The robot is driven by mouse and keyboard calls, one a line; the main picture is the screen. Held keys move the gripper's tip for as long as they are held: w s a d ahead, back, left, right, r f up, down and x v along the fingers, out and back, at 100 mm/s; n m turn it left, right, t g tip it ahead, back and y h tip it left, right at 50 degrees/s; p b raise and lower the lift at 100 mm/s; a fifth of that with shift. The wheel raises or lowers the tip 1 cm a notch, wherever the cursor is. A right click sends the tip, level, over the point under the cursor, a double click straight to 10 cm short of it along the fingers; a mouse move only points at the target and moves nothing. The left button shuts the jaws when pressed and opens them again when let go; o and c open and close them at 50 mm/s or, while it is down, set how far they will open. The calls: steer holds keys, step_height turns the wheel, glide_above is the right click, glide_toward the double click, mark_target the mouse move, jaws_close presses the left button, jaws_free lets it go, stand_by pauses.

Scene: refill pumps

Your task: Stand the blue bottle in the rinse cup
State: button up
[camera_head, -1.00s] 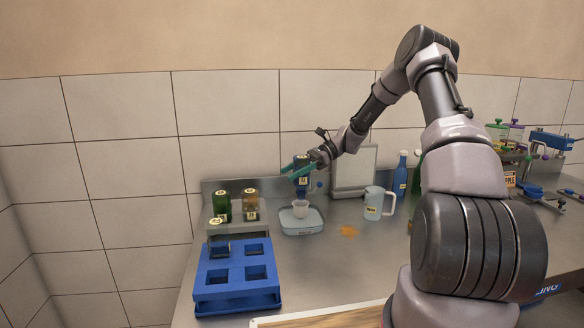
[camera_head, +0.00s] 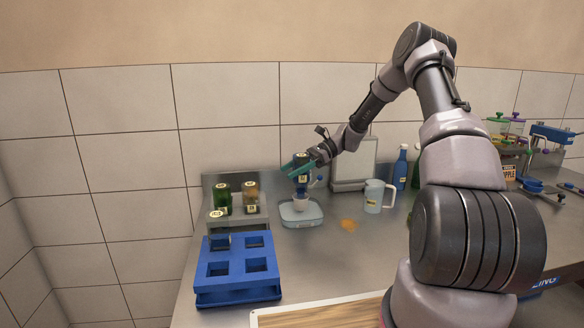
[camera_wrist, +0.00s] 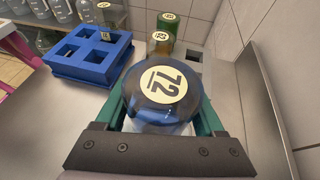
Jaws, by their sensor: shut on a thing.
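The blue bottle (camera_head: 302,186) has a dark round cap with a number label, which fills the middle of the wrist view (camera_wrist: 160,88). My gripper (camera_head: 299,168) is shut on it and holds it upright. The white rinse cup (camera_head: 301,204) stands on a pale scale-like base (camera_head: 301,219) directly below the bottle. The bottle's lower end is at the cup's mouth; whether it touches the cup floor is hidden. In the wrist view the green fingers flank the bottle and a little of the white cup (camera_wrist: 160,128) shows below it.
A blue rack (camera_head: 238,292) with square holes stands front left. A green bottle (camera_head: 222,198) and an amber bottle (camera_head: 251,196) stand in a grey holder behind it. A mug (camera_head: 374,197) and an orange spill (camera_head: 348,225) are to the right. A taller blue bottle (camera_head: 400,168) stands farther right.

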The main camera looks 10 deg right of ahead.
steer(key=shift+f, duration=0.55)
steer(key=shift+f, duration=0.1)
steer(key=shift+f, duration=0.65)
steer(key=shift+f, duration=0.7)
stand_by(0.4)
steer(key=o, duration=1.5)
steer(key=shift+r, duration=4.5)
